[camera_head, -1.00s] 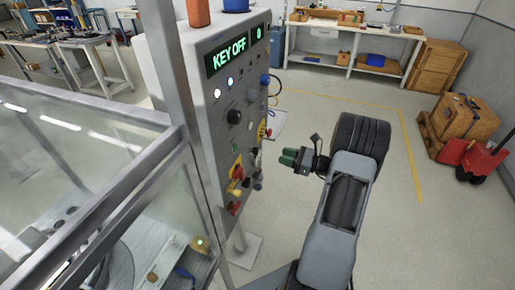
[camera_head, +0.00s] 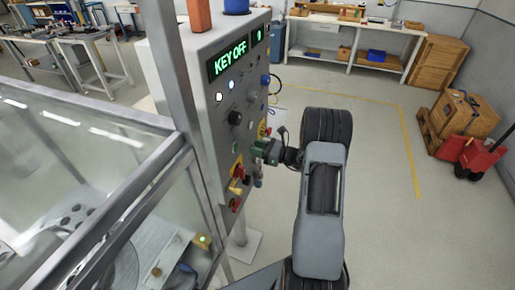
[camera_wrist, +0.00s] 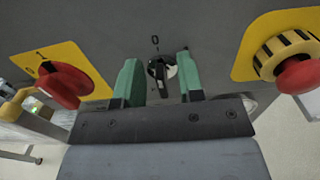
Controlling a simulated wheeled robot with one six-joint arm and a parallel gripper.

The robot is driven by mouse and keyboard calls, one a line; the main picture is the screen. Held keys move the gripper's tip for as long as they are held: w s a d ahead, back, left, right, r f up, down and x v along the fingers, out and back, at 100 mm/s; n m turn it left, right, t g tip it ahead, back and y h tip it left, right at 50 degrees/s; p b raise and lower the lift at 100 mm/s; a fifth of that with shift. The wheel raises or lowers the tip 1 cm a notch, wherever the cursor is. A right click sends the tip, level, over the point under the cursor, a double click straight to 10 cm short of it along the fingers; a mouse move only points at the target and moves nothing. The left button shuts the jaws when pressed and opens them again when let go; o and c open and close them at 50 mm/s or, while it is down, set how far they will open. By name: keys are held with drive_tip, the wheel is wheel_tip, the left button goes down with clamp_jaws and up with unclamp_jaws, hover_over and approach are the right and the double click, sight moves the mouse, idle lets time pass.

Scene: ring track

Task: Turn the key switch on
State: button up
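The key switch (camera_wrist: 162,70) is a small round black and metal switch with a "0" mark above it. In the wrist view it sits between the two green fingers of my gripper (camera_wrist: 157,82). The fingers are open, with a gap on each side of the switch. In the head view my gripper (camera_head: 265,151) is close to the face of the grey control panel (camera_head: 220,125) and hides the switch. The panel's display (camera_head: 230,63) reads "KEY OFF" in green.
A red rotary handle on a yellow plate (camera_wrist: 68,84) is left of my gripper. A red emergency button (camera_wrist: 296,72) on yellow is at the right. A glass-walled enclosure (camera_head: 90,160) stands left of the panel. The floor (camera_head: 385,160) to the right is clear.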

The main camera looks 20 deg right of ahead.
drive_tip(key=c, duration=0.6)
drive_tip(key=shift+m, duration=0.3)
drive_tip(key=shift+w+d+f+m+p, duration=0.15)
drive_tip(key=shift+m+p, duration=0.5)
drive_tip(key=shift+m, duration=1.25)
drive_tip(key=shift+w+d+f+m+p, duration=0.1)
drive_tip(key=shift+m+p, duration=0.55)
drive_tip(key=shift+m, duration=1.25)
drive_tip(key=shift+w+d+f+m+p, duration=0.15)
drive_tip(key=shift+m+p, duration=0.5)
drive_tip(key=shift+m, duration=1.25)
drive_tip(key=o, duration=0.6)
